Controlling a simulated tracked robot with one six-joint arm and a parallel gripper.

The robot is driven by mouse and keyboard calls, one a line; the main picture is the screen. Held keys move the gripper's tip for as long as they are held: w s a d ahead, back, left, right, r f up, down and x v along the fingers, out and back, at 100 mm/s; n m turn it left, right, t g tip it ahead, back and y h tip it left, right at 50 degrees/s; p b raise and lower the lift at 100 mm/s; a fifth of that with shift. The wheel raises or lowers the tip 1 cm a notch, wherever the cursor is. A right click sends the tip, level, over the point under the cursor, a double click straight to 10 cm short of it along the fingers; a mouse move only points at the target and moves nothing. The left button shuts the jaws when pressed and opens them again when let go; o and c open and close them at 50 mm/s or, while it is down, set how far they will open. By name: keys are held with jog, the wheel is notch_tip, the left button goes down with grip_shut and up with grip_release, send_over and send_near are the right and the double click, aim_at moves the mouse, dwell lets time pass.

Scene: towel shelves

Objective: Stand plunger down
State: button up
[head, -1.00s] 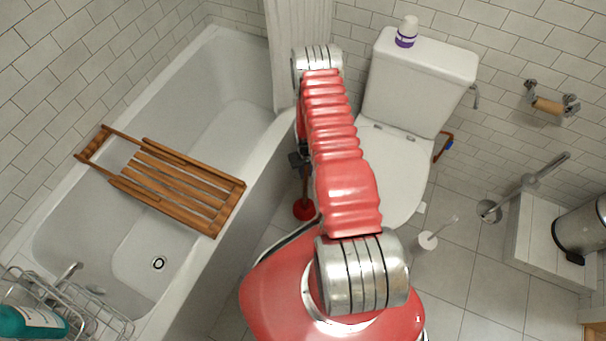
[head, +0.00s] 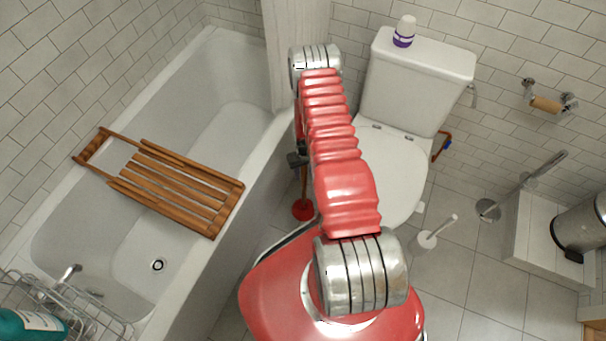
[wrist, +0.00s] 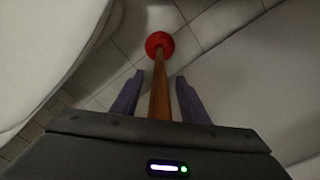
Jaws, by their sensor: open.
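The plunger has a red rubber cup (head: 302,209) and a wooden handle (head: 304,184). It stands cup down on the floor tiles between the bathtub and the toilet, its handle close to upright. In the wrist view the red cup (wrist: 160,44) is at the far end and the handle (wrist: 160,90) runs back towards me. My gripper (wrist: 161,88) is open, with one purple finger on each side of the handle and visible gaps between. In the head view my arm hides most of the gripper and the handle's top.
The bathtub (head: 222,215) with a wooden rack (head: 170,180) is on the left. The toilet (head: 400,160) is close on the right, with a bottle (head: 404,31) on its tank. A toilet brush (head: 428,239) stands on the floor beside it. Free tiles lie at lower right.

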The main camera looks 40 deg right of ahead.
notch_tip(320, 180, up, 14)
jog(key=shift+f, duration=0.25)
dwell(0.6)
dwell(0.5)
jog(key=s+a+r+g+y, duration=0.1)
jog(key=s+a+r+g, duration=0.15)
jog(key=s, duration=0.35)
jog(key=s+a+r+t, duration=0.15)
jog(key=a+r, duration=0.35)
jog(key=r, duration=0.9)
jog(key=s+a+r, duration=0.2)
jog(key=a+r, duration=0.2)
jog(key=r, duration=1)
jog(key=s+a+r+n+t, duration=0.1)
jog(key=s+a+r+t, duration=0.1)
jog(key=r, duration=0.5)
jog(key=s+a+r+n+t, duration=0.1)
jog(key=s+a+r+t, duration=0.1)
jog(key=a+r, duration=0.3)
jog(key=s+a+r+n+t+h, duration=0.1)
jog(key=s+a+r, duration=0.3)
jog(key=r, duration=0.6)
jog(key=shift+s+a+r+t, duration=0.25)
jog(key=shift+s+r+t, duration=0.1)
jog(key=shift+t, duration=0.45)
